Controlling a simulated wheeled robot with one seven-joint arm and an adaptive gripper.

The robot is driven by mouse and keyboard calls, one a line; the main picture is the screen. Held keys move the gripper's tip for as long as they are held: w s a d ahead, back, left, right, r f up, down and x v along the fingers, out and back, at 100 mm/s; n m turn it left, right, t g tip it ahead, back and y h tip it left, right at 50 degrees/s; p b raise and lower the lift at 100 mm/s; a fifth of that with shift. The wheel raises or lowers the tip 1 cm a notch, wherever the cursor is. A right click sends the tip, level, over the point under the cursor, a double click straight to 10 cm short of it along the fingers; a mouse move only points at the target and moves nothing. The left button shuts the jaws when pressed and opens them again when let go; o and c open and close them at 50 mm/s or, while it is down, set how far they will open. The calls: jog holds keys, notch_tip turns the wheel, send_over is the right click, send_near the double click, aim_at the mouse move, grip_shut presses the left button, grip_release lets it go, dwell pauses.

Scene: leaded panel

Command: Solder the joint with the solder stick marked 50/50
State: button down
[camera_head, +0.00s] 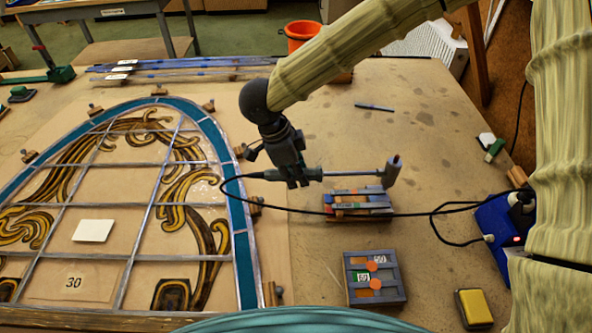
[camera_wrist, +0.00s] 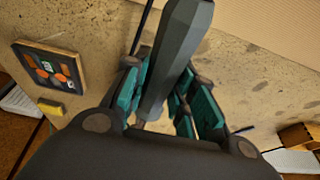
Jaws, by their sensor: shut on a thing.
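My gripper (camera_head: 290,165) is shut on a soldering iron (camera_head: 345,174), held roughly level with its dark end-piece (camera_head: 393,172) to the right. In the wrist view the grey handle (camera_wrist: 172,60) stands between my teal finger pads (camera_wrist: 160,95). A black cord runs from the iron's left end. A dark rack of sticks (camera_head: 380,211) lies below the iron, its small labels unreadable. A nearer tray (camera_head: 399,290) has small tags and orange discs; it also shows in the wrist view (camera_wrist: 75,87). The leaded panel (camera_head: 240,250) lies flat at left; which joint is meant cannot be told.
A blue unit (camera_head: 490,225) with a small red light stands at the right, where the cord reaches it. A yellow block (camera_head: 473,308) lies near the front right. A white card (camera_head: 93,230) and a "30" tag (camera_head: 74,282) lie on the panel. Wooden blocks edge the panel.

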jog(key=shift+f, duration=0.3)
dwell(0.6)
jog(key=shift+p, duration=0.55)
dwell(2.4)
jog(key=shift+r+p, duration=3)
jog(key=shift+p, duration=0.75)
jog(key=shift+d, duration=0.15)
